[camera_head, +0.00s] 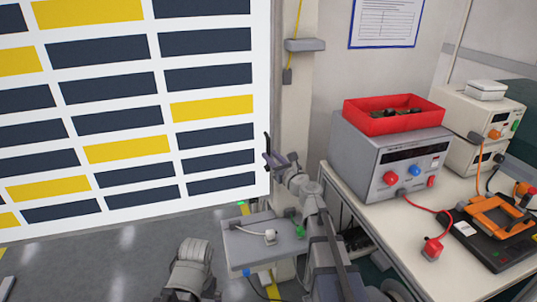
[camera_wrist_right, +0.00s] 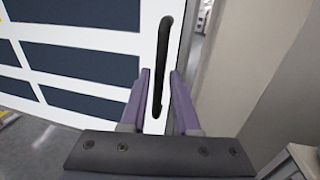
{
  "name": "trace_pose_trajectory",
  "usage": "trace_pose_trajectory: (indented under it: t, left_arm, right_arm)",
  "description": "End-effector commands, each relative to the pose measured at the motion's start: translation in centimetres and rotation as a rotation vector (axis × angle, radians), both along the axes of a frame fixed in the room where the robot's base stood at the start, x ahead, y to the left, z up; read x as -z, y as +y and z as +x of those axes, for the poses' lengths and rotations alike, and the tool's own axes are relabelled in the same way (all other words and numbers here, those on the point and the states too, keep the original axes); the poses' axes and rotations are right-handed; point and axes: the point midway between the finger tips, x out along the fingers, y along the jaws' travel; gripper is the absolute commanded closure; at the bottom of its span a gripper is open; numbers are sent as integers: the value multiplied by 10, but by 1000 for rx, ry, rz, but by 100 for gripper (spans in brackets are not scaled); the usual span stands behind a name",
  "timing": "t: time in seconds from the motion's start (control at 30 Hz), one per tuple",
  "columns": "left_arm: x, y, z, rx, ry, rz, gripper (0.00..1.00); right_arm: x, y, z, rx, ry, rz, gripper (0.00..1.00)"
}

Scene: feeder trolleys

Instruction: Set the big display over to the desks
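The big display (camera_head: 125,118) is a large white board with dark blue and yellow blocks, filling the left of the head view; its left part is cut off. It also shows in the right wrist view (camera_wrist_right: 85,45). A black upright handle (camera_wrist_right: 164,45) is on its right edge. My right gripper (camera_head: 276,160) is at this edge in the head view. In the right wrist view, its purple fingers (camera_wrist_right: 160,80) stand either side of the handle's lower part, apart, with gaps showing. My left gripper is not in view.
On the right, a desk (camera_head: 345,188) carries a grey power supply (camera_head: 375,160) with a red bin (camera_head: 360,122) on top, and a black device with an orange frame (camera_head: 492,215). A wall column (camera_head: 300,110) stands behind the display's right edge. Grey floor (camera_head: 110,255) shows below it.

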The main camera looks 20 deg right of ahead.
Motion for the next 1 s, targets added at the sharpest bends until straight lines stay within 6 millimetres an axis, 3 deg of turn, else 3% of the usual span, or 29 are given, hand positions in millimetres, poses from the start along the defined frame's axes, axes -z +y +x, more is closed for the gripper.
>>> trace_pose_trajectory:
  t: [0.03, 0.13, 0.43, 0.7, 1.0]
  left_arm:
    - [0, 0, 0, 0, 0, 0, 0]
    - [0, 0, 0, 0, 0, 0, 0]
    - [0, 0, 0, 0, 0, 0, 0]
    - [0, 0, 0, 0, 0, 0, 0]
    - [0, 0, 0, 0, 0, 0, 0]
  right_arm:
    - [0, 2, 12, -1, 0, 0, 70]
    - [0, 4, 22, 0, 0, -1, 70]
    - [0, 6, 26, 0, 0, -1, 70]
    - [0, 6, 25, 0, 0, -1, 98]
    - [0, 6, 25, 0, 0, -1, 100]
